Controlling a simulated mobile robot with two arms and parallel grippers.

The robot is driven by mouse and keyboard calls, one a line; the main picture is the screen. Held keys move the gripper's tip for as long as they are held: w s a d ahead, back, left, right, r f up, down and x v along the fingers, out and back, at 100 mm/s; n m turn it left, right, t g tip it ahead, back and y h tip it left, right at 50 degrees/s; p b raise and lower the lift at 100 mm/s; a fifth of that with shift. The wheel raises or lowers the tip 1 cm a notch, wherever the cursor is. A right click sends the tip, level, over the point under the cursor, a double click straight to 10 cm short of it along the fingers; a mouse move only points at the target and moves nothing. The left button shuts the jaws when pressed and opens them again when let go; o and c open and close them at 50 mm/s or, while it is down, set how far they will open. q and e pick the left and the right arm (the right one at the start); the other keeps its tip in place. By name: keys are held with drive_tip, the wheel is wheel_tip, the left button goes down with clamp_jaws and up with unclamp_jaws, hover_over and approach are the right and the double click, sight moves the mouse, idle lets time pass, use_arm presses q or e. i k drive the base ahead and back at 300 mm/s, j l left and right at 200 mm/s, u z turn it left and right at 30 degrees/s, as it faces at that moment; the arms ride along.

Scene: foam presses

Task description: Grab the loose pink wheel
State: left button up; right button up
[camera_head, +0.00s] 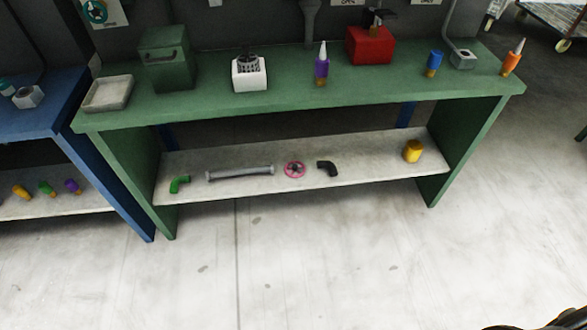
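A small pink wheel (295,169) lies on the pale lower shelf (390,173) of the green workbench. It is between a grey pipe on its left and a black elbow piece on its right, apart from both. No gripper can be made out in the head view. A dark shape in the bottom right corner may be part of my arm, but its gripper cannot be identified.
The shelf also holds a green elbow (179,184), the grey pipe (240,173), the black elbow (328,168) and a yellow piece (413,151). The green benchtop (200,105) overhangs the shelf. A blue bench (50,118) stands left. The floor in front is clear.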

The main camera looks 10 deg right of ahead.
sight(295, 168)
drive_tip(key=i+j, duration=0.3)
drive_tip(key=i+j+z, duration=0.1)
drive_tip(key=i+j, duration=0.25)
drive_tip(key=j, duration=0.2)
